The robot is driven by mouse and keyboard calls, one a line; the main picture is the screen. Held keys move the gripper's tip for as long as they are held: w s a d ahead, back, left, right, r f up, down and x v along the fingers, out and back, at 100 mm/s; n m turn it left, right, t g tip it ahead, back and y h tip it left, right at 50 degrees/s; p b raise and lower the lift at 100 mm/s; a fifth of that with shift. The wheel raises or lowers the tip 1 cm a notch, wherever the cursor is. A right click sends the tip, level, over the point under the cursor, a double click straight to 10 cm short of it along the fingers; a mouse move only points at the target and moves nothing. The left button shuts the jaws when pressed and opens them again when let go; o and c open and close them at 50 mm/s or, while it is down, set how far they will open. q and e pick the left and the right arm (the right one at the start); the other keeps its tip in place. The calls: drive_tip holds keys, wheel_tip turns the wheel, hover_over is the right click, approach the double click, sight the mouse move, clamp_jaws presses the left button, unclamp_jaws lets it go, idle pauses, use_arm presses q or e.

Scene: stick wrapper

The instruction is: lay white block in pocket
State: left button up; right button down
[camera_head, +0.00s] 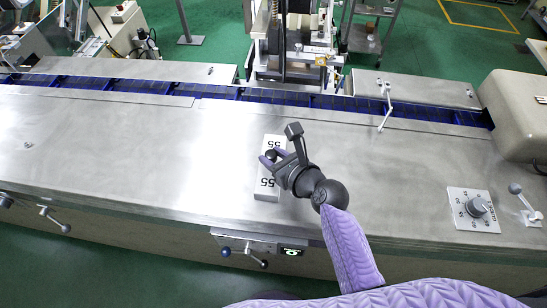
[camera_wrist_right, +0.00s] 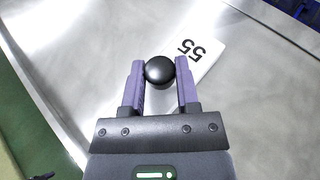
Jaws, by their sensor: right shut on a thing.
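The white block (camera_head: 267,193) is a long bar marked "55" at both ends, near the middle of the steel top in the head view. A black ball knob (camera_wrist_right: 160,71) is at its middle. My right gripper (camera_head: 271,157) is shut on this knob, with a purple finger on each side. The far "55" end of the block (camera_wrist_right: 207,48) shows beyond the fingers in the right wrist view. I cannot tell whether the block touches the steel. A blue channel with dividers forming pockets (camera_head: 312,100) runs behind it. My left gripper is not in view.
The steel top (camera_head: 130,145) is clear to the left. A white dial plate (camera_head: 463,222) and a small lever (camera_head: 522,199) stand at the right. A beige housing (camera_head: 515,110) closes the right end. A crank handle (camera_head: 388,105) rises near the channel; a machine head (camera_head: 295,50) stands behind it.

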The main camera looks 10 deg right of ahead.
drive_tip(key=shift+c, duration=1.7)
unclamp_jaws()
drive_tip(key=shift+f, duration=0.1)
drive_tip(key=shift+s+d+r, duration=0.1)
drive_tip(key=shift+s+r, duration=0.1)
drive_tip(key=shift+r, duration=0.1)
use_arm(q)
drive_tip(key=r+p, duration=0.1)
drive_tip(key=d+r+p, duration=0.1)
drive_tip(key=p, duration=0.1)
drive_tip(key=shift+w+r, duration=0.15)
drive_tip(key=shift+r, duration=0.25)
use_arm(e)
drive_tip(key=v, duration=1.1)
drive_tip(key=shift+s, duration=0.2)
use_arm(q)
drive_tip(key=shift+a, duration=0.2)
use_arm(e)
drive_tip(key=shift+d, duration=0.15)
drive_tip(key=shift+s, duration=0.1)
